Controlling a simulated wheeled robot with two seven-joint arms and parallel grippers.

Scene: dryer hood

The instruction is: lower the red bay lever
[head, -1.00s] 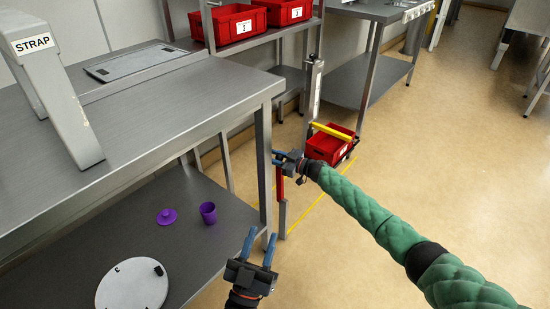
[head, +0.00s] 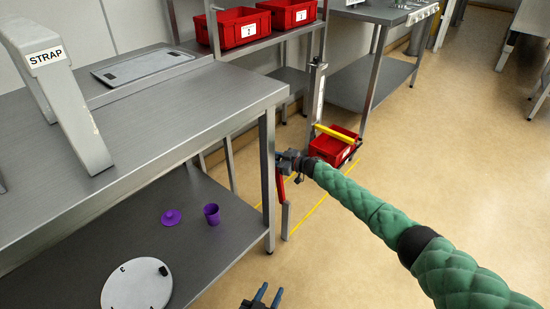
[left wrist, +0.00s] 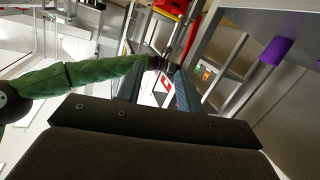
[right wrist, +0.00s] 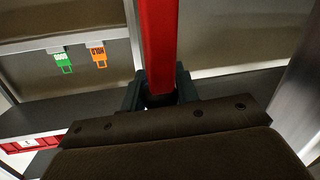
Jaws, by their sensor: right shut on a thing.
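The red bay lever (head: 281,190) is a bar beside the near table's corner leg, its top end at my right gripper (head: 284,160). In the right wrist view the red lever (right wrist: 158,40) stands between the two fingers of my right gripper (right wrist: 160,92), which is shut on it. My left gripper (head: 268,294) is low at the bottom edge of the head view, its fingers apart and empty. In the left wrist view its open fingers (left wrist: 158,88) frame the distant right arm. The lever's lower mount is partly hidden.
A steel table (head: 150,130) with a lower shelf stands at left; its corner leg (head: 267,180) is close to the lever. A red bin (head: 330,148) with a yellow bar sits behind on the floor. A purple cup (head: 211,214) stands on the lower shelf. Floor at right is clear.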

